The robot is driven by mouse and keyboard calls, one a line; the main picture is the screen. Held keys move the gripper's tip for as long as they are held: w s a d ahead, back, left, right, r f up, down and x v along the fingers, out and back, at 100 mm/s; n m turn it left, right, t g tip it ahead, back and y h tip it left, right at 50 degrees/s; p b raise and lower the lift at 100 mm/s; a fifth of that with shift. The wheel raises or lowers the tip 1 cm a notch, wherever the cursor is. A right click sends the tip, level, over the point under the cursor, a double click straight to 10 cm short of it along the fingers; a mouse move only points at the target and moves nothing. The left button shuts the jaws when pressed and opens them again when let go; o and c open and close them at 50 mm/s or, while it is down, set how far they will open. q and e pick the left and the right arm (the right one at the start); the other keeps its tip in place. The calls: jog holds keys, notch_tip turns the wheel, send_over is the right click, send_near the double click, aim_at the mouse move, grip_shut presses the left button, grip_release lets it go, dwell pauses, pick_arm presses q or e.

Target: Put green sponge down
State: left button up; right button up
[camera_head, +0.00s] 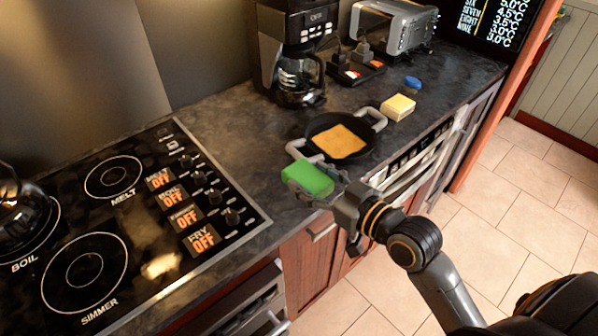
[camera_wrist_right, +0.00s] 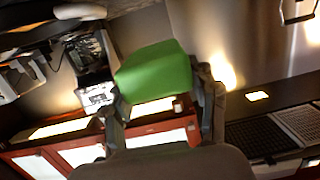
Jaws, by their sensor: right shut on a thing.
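The green sponge (camera_head: 308,177) is held in my right gripper (camera_head: 328,190) above the front edge of the dark counter, beside the black pan. In the right wrist view the sponge (camera_wrist_right: 153,72) sits between the two fingers of my right gripper (camera_wrist_right: 160,105), which are shut on it. In the head view the sponge hides part of the counter; I cannot tell its exact height above it. My left gripper is not in view.
A black pan (camera_head: 372,152) with an orange-brown slice (camera_head: 338,141) stands right behind the sponge. A yellow sponge-like block (camera_head: 398,107) and a blue item (camera_head: 413,82) lie farther right. The stove (camera_head: 130,230) is left. Bare counter (camera_head: 240,150) lies between stove and pan.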

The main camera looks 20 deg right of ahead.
jog(key=a+b, duration=0.2)
jog(key=a, duration=0.3)
jog(key=p, duration=0.2)
send_over(287, 188)
jog(key=f, duration=0.7)
jog(key=shift+s+a+f, duration=0.15)
jog(key=shift+s+f, duration=0.25)
jog(key=shift+w+f, duration=0.4)
jog(key=shift+f, duration=0.1)
notch_tip(287, 188, down, 2)
jog(key=shift+w+f, duration=0.1)
jog(key=shift+f, duration=0.05)
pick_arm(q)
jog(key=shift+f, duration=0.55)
pick_arm(e)
jog(key=shift+f, duration=0.45)
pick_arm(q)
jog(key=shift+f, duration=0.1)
pick_arm(e)
jog(key=shift+f, duration=0.1)
jog(key=o, duration=0.6)
jog(key=shift+c, duration=0.2)
